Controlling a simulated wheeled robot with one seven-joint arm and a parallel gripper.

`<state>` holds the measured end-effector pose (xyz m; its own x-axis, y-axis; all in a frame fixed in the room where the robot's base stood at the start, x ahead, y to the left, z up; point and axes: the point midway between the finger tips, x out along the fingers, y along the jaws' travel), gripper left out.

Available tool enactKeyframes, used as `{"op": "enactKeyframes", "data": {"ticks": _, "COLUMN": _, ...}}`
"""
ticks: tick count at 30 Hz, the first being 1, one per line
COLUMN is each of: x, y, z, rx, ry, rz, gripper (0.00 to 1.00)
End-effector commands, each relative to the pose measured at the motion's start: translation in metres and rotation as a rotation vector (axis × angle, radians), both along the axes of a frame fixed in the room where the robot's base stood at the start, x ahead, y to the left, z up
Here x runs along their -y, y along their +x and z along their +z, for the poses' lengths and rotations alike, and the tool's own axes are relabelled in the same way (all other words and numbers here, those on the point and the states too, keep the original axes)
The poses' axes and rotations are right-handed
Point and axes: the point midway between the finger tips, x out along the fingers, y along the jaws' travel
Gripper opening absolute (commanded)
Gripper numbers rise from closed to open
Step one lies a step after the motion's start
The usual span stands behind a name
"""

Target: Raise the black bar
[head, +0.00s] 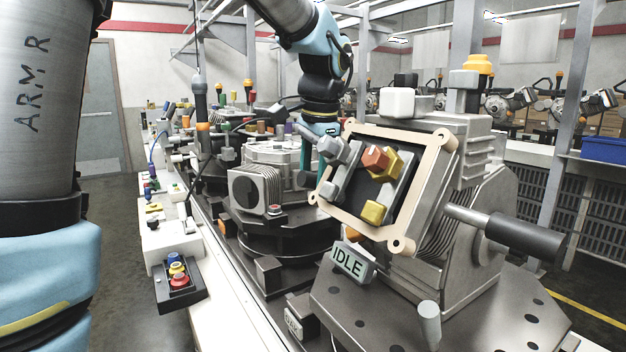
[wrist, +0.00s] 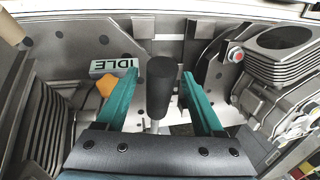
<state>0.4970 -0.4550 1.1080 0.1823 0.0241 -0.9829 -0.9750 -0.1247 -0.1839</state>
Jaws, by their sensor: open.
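A black bar (wrist: 160,88), a thick cylinder on a thin pale stem, stands between the two teal fingers in the wrist view. Another black cylinder (head: 525,238) on a metal rod sticks out at the right of the grey machine.
A finned housing (wrist: 45,115) crowds the left.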

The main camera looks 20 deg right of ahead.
Motion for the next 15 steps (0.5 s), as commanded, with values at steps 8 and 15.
{"op": "enactKeyframes", "data": {"ticks": 8, "x": 0.0, "y": 0.0003, "z": -0.0011, "rx": 0.0, "ry": -0.001, "rz": 0.0, "gripper": 0.67}}
{"op": "enactKeyframes", "data": {"ticks": 15, "x": 0.0, "y": 0.0003, "z": -0.0009, "rx": 0.0, "ry": -0.001, "rz": 0.0, "gripper": 0.4}}
